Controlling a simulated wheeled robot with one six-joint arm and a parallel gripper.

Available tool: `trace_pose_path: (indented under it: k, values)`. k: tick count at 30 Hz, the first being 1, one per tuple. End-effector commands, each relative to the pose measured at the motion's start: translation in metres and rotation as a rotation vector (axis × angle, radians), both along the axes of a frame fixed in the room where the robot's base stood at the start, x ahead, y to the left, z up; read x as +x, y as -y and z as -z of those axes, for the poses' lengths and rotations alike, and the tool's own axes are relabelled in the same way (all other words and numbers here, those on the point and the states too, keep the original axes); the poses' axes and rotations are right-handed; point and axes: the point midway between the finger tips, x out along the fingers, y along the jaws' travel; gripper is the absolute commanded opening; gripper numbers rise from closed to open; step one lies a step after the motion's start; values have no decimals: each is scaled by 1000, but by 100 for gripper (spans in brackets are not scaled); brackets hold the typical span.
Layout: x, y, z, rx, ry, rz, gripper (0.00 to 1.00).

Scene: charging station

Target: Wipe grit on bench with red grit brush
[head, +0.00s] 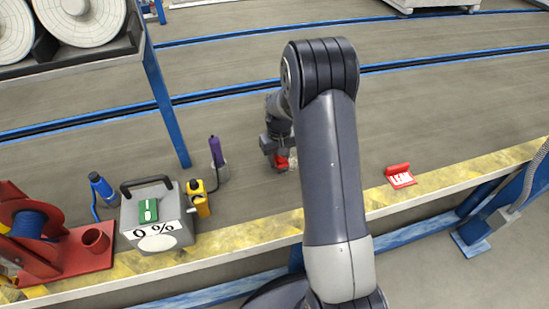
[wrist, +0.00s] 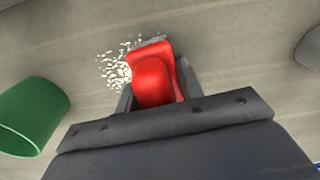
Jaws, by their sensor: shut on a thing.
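My gripper (wrist: 155,98) is shut on the red grit brush (wrist: 151,80), which points down at the bench. The brush also shows in the head view (head: 281,162), small and left of my upper arm. The grit (wrist: 115,66) is a patch of pale specks on the grey bench (wrist: 225,45), just left of the brush head and partly hidden by it. In the head view a little grit (head: 292,160) shows beside the brush. I cannot tell whether the bristles touch the bench.
A green cup-like object (wrist: 32,115) is left of my gripper in the wrist view. In the head view a grey charger box (head: 157,225), a yellow bottle (head: 200,203) and a purple bottle (head: 216,152) stand left. A red-and-white holder (head: 399,178) sits right. The bench behind is mostly clear.

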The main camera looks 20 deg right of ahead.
Motion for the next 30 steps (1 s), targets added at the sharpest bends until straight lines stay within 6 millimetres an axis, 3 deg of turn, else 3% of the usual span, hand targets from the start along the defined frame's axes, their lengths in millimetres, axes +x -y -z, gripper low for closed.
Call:
trace_pose_path:
  k: [9, 17, 30]
  values:
    - [-1, 28, -1, 0, -2, 3, 11]
    - [0, 36, -2, 0, 0, 2, 11]
    - [0, 68, 1, 0, 1, 1, 11]
